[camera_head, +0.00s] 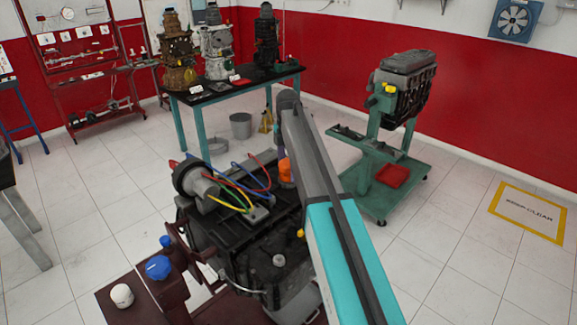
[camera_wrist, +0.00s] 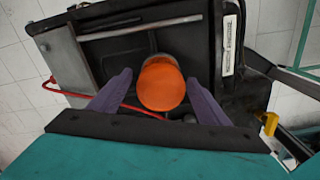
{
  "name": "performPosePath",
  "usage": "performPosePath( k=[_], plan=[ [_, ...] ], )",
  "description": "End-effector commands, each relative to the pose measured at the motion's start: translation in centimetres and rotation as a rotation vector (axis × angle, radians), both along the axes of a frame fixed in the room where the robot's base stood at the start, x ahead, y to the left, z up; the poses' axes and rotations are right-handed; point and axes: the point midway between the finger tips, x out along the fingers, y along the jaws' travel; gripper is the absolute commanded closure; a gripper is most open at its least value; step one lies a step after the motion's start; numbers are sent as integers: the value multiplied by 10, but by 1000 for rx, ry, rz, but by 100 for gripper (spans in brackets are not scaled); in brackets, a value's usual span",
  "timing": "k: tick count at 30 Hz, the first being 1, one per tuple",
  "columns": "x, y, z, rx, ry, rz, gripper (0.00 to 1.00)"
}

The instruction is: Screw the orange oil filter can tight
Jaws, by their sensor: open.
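The orange oil filter can (camera_wrist: 161,84) stands in the middle of the wrist view, seen from above on the dark engine (camera_wrist: 110,55). My gripper (camera_wrist: 162,82) is open, with one purple-grey finger on each side of the can. A gap shows between the can and each finger. How far the can is screwed in cannot be told.
Coloured cables (camera_head: 240,185) arch over the engine's top left, and a red cable (camera_wrist: 120,104) runs near my left finger. A blue cap (camera_head: 158,267) and a white cap (camera_head: 122,295) sit at the front left. A green engine stand (camera_head: 385,185) is to the right.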

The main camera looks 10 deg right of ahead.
Motion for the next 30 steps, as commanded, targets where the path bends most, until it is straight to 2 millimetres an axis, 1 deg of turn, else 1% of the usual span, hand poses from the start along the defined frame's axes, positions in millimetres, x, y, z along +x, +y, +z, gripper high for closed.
performPosePath(
  k=[7, 11, 12, 14, 15, 16, 23, 30],
  plan=[
    [0, 0, 0, 0, 0, 1, 30],
    [0, 1, 0, 0, 0, 1, 52],
    [0, 1, 0, 0, -1, 1, 59],
    [0, 1, 0, 0, -1, 1, 69],
    [0, 1, 0, 0, -1, 1, 71],
    [0, -3, 0, 1, -2, 0, 71],
    [1, 0, 0, -1, -3, -15, 71],
    [2, 1, 0, 0, -5, -94, 71]
  ],
)
